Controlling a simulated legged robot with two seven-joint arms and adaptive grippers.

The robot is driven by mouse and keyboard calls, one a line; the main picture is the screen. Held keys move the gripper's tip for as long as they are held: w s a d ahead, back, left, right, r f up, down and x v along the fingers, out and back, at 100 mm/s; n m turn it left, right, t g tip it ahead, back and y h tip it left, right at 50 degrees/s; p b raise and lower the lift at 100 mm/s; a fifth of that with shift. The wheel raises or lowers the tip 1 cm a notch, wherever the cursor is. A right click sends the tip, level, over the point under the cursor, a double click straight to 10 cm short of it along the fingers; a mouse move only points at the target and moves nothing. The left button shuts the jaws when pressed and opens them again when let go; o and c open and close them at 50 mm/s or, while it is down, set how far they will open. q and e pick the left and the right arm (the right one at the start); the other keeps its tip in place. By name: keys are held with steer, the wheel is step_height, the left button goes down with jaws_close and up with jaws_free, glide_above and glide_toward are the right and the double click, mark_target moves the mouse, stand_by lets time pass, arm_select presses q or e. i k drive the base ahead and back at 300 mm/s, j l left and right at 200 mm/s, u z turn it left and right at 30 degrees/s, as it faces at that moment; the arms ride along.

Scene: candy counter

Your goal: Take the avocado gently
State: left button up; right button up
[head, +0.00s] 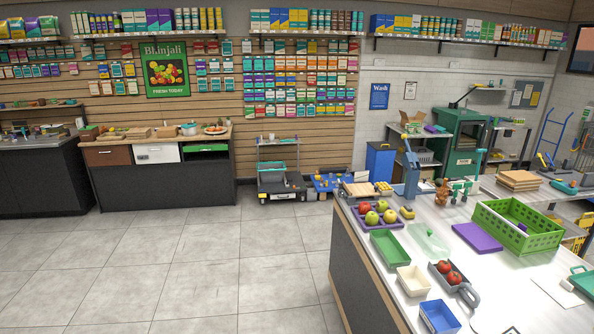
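No avocado can be made out for certain in the head view. A purple tray (362,222) on the white counter (459,215) at the right holds red fruit (365,207) and green fruit (371,218). A small yellowish item (407,212) lies just right of this tray; it is too small to tell what it is. Neither of my grippers shows in this view.
A green tray (389,249), a cream bin (412,281), a blue bin (439,317) and a grey tray with tomatoes (454,279) stand along the counter's left side. A green crate (519,228) and purple board (477,237) lie farther right. The tiled floor (190,270) at left is clear.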

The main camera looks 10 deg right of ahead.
mark_target(438, 183)
steer(key=i, duration=4.45)
steer(key=i+z, duration=0.15)
steer(key=i, duration=0.5)
steer(key=i+z, duration=0.15)
steer(key=i, duration=0.45)
steer(key=i+j+z, duration=0.15)
steer(key=i, duration=0.5)
steer(key=i+l+z, duration=0.1)
steer(key=i+z, duration=0.15)
steer(key=z, duration=0.15)
steer(key=i+z, duration=0.25)
steer(key=z, duration=0.15)
steer(key=i+z, duration=0.25)
steer(key=z, duration=0.2)
steer(key=i+j+z, duration=0.15)
steer(key=z, duration=0.25)
steer(key=i+l+z, duration=0.15)
steer(key=i+z, duration=0.3)
steer(key=i, duration=0.2)
steer(key=i+z, duration=0.45)
steer(key=i, duration=0.15)
steer(key=i+j+z, duration=0.15)
steer(key=i+z, duration=0.25)
steer(key=i, duration=0.15)
steer(key=i+j+z, duration=0.4)
steer(key=i, duration=0.15)
steer(key=i+j+z, duration=0.4)
steer(key=i+l, duration=0.05)
